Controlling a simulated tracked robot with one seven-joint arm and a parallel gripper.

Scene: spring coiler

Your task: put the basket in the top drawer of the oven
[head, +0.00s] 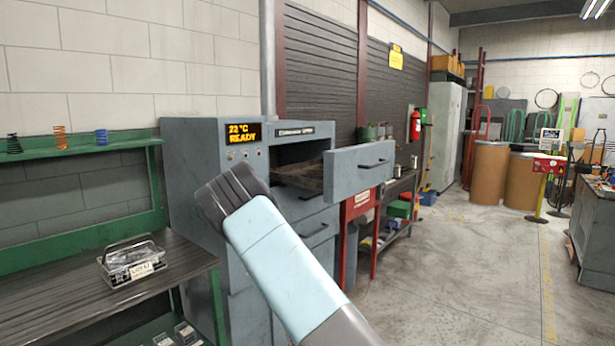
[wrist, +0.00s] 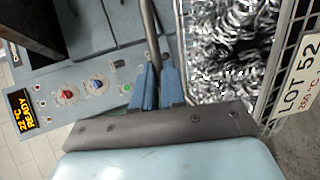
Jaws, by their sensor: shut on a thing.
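The oven (head: 190,150) is a grey-blue cabinet with a display reading 22 °C READY. Its top drawer (head: 345,178) is pulled out, and its dark interior shows behind the front panel. In the wrist view my gripper (wrist: 158,82) is shut on the dark handle bar of a wire basket (wrist: 266,112) full of shiny metal pieces. The basket hangs to the right of the fingers, with a label reading LOT 52. In the head view my arm hides the fingers and this basket. The oven's control panel (wrist: 85,92) is at the left in the wrist view.
Another labelled wire basket (head: 132,262) stands on the dark-topped green bench (head: 60,285) at left. A green shelf (head: 80,148) holds several springs. A red stand (head: 358,212) and a low bench lie beyond the drawer. The floor (head: 470,280) at right is clear.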

